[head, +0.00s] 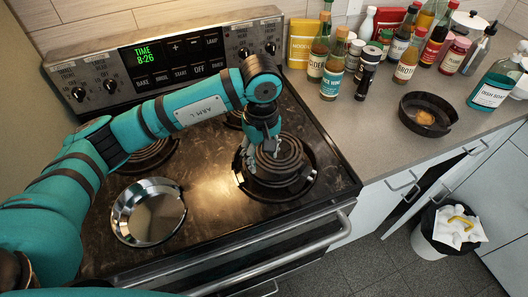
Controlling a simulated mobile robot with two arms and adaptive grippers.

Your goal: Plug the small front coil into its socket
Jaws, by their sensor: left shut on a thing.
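The small front coil (283,163) is a dark spiral at the front right of the stove top. It lies over a dark round well (305,182), and part of the well's rim shows around it. My left gripper (262,150) is above the coil's left rear part, pointing down, and is shut on the coil. The coil looks slightly tilted; I cannot tell whether it touches the well. The socket and the coil's plug end are hidden from view. My right gripper is not in view.
An empty shiny metal bowl or pan (148,212) sits at the front left of the stove. Rear coils (150,155) lie partly behind my arm. The control panel (170,62) stands behind. Bottles and a dark ashtray-like dish (428,114) are on the right counter.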

